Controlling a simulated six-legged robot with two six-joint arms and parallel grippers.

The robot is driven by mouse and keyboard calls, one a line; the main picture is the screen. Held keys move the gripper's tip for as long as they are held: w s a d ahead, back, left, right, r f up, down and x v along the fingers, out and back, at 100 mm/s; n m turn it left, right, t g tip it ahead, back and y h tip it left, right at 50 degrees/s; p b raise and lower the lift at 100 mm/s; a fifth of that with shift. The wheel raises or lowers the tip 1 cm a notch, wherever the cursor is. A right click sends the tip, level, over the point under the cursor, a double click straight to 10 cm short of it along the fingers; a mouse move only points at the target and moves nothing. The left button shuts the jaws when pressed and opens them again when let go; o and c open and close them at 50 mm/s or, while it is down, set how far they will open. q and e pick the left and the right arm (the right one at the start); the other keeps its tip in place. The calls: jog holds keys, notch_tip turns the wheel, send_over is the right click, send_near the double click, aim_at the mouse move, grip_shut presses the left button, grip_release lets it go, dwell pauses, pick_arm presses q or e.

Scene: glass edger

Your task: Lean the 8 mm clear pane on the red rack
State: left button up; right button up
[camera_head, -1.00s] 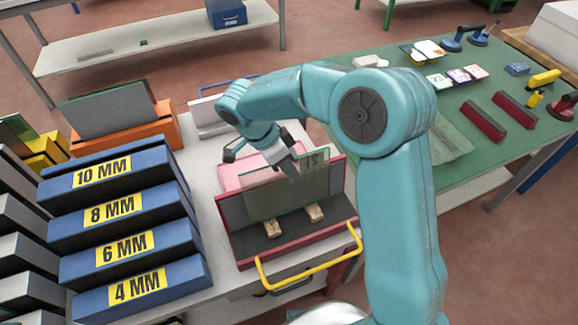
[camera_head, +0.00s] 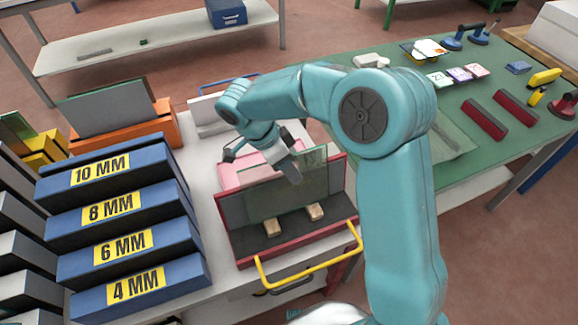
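The clear pane (camera_head: 268,200) stands in the red rack (camera_head: 292,246), with its lower edge at the two small wooden blocks and its face towards the rack's grey back. I cannot tell whether it fully touches the back. My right gripper (camera_head: 289,170) reaches in from above at the pane's upper edge. One dark finger lies in front of the glass; the other is hidden behind it. It appears shut on the pane. My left gripper is out of view.
A blue stepped rack (camera_head: 140,275) with labels from 10 MM to 4 MM stands left of the red rack. A yellow handle (camera_head: 310,270) sticks out in front. An orange rack (camera_head: 120,142) holds a grey pane behind. The green table (camera_head: 440,110) at right carries tools and cards.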

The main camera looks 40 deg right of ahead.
jog(key=p+v, duration=0.1)
jog(key=v, duration=1.5)
jog(key=shift+p, duration=0.4)
jog(key=shift+w+a+r, duration=0.1)
jog(key=shift+r, duration=0.05)
